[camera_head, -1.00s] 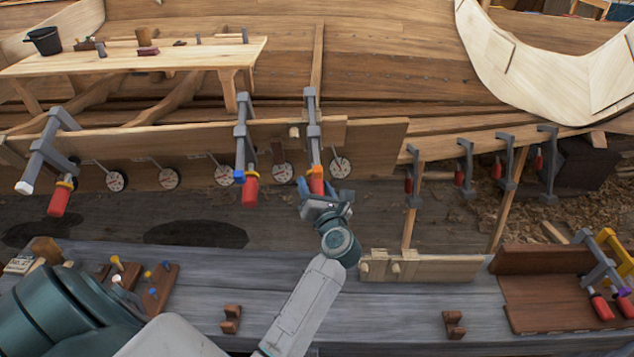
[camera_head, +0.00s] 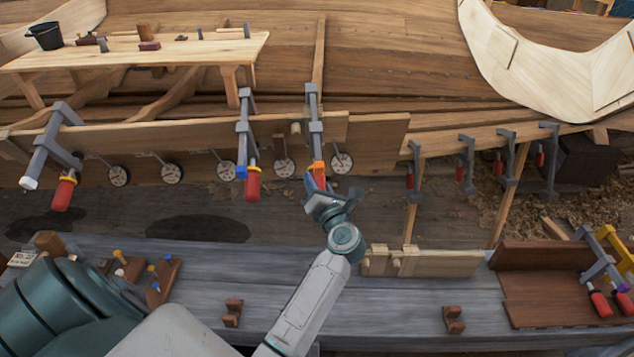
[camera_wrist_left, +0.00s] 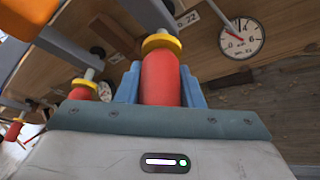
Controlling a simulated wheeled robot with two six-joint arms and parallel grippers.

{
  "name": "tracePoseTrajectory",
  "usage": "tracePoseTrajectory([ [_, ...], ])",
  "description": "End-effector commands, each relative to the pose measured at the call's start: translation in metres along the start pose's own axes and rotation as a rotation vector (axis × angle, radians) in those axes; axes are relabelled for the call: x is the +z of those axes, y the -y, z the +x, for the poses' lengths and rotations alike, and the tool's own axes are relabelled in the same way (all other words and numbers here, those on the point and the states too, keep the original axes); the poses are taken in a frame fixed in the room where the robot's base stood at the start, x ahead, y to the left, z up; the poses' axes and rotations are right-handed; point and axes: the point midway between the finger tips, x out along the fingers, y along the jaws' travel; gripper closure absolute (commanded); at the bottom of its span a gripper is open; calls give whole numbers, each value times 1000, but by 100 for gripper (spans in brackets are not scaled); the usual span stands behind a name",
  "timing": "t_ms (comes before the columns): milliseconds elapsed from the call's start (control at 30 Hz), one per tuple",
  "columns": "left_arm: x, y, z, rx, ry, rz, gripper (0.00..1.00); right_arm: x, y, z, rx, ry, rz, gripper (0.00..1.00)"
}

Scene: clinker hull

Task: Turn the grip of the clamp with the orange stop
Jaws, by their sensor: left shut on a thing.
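The clamp with the orange stop (camera_head: 318,167) hangs on the plank at the middle of the head view, its grey bar (camera_head: 313,115) upright. My left gripper (camera_head: 318,184) is at its lower end, shut on the red grip (camera_wrist_left: 160,78). In the left wrist view the blue fingers stand on both sides of this grip, with a yellow collar (camera_wrist_left: 161,43) just above it. An orange block (camera_wrist_left: 22,18) shows at that view's top left corner. In the head view the gripper hides part of the red grip. My right gripper is not in view.
A clamp with a blue stop (camera_head: 241,172) and red grip (camera_head: 253,186) hangs close left. Another clamp (camera_head: 52,148) hangs farther left. Dials (camera_head: 342,163) line the plank. Below lies a grey bench (camera_head: 390,315) with wooden blocks and a rack of clamps at right.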

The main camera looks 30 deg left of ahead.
Motion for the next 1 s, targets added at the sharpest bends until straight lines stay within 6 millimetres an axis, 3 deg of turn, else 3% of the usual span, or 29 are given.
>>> tracePoseTrajectory([
  [600,0,-1,0,193,-1,440,89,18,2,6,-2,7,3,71],
  [1000,1,-2,0,245,-1,555,89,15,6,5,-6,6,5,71],
])
